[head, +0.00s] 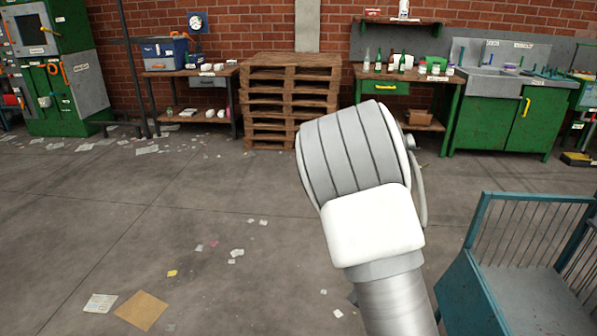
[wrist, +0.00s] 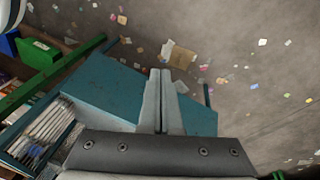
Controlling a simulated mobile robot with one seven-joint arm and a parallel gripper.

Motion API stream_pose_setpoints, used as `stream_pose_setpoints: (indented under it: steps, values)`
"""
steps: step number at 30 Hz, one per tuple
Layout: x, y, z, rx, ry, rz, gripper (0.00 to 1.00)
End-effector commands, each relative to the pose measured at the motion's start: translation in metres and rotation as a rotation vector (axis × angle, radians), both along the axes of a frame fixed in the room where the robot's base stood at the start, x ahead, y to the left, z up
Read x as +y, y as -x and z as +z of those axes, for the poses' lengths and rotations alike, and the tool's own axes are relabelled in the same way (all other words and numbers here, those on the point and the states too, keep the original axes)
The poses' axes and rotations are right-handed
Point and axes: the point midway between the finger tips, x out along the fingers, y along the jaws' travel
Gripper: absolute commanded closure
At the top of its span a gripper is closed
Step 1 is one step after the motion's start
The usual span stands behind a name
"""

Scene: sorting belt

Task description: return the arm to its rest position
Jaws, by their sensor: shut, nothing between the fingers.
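My gripper (wrist: 161,98) shows in the wrist view with its two grey fingers together and nothing between them. It points down over a teal metal surface (wrist: 97,88), and I cannot tell how far above it the fingertips are. In the head view my white and grey arm rises in the middle right of the picture. My gripper is not visible in the head view.
A teal cart with barred sides (head: 480,285) stands at the lower right. Wooden pallets (head: 292,100), a workbench (head: 408,75) and a green sink cabinet (head: 505,120) line the brick wall. The floor at left is open, with scattered paper and cardboard (head: 141,310).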

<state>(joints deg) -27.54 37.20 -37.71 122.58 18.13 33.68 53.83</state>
Motion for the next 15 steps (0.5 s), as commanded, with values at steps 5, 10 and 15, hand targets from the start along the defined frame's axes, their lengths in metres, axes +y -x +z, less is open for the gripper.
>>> stream_pose_setpoints:
  steps: [5,10,15]
  values:
    - [0.022,0.003,0.035,-0.032,-0.114,0.116,1.0]
    - [0.039,0.009,0.069,-0.073,-0.198,0.246,1.0]
    - [0.052,0.018,0.105,-0.125,-0.256,0.386,1.0]
